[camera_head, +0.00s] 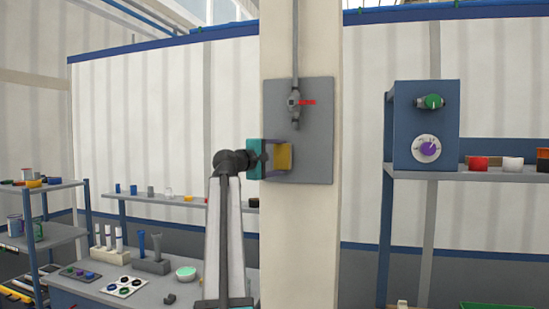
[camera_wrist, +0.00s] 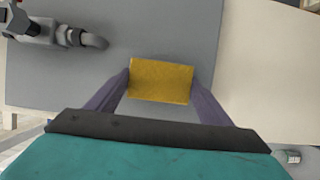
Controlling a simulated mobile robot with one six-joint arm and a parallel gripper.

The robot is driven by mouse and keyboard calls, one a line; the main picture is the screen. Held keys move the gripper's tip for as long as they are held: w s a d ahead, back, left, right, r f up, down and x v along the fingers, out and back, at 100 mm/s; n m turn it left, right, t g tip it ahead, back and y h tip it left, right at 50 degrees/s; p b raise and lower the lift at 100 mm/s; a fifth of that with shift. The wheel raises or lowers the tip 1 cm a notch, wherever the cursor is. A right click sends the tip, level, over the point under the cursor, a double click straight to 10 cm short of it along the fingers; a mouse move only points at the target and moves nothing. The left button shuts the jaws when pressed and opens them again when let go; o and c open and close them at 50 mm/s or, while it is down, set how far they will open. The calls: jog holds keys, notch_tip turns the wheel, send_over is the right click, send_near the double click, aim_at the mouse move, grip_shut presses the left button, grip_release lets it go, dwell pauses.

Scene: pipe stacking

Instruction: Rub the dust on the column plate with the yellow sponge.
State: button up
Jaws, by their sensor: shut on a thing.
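The yellow sponge (camera_head: 284,155) is held in my gripper (camera_head: 277,157) in front of the grey column plate (camera_head: 318,140). In the wrist view, the sponge (camera_wrist: 160,80) sits between the two purple fingers of my gripper (camera_wrist: 160,84), which are shut on its sides. The grey plate (camera_wrist: 165,30) fills the background behind it. The sponge is at or very close to the plate's lower left part; I cannot tell whether it touches. No dust shows clearly on the visible plate; any behind the sponge is hidden.
A pipe with a red-handled valve (camera_head: 294,102) runs down onto the plate above my gripper; the valve (camera_wrist: 45,28) is at the upper left in the wrist view. A blue panel box (camera_head: 427,125) stands on a shelf at right. A workbench (camera_head: 205,290) with several tools is lower left.

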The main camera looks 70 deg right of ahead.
jog(key=shift+s+d, duration=0.1)
jog(key=shift+s, duration=0.5)
jog(key=shift+s, duration=0.1)
jog(key=shift+s+p, duration=0.5)
jog(key=shift+s, duration=1.25)
jog(key=shift+s, duration=0.1)
jog(key=shift+s+d+p, duration=0.2)
jog(key=shift+s+p, duration=0.2)
jog(key=shift+s, duration=1.3)
jog(key=shift+s+p, duration=0.55)
jog(key=shift+s, duration=1.3)
jog(key=shift+w+d, duration=0.1)
jog(key=shift+w, duration=0.15)
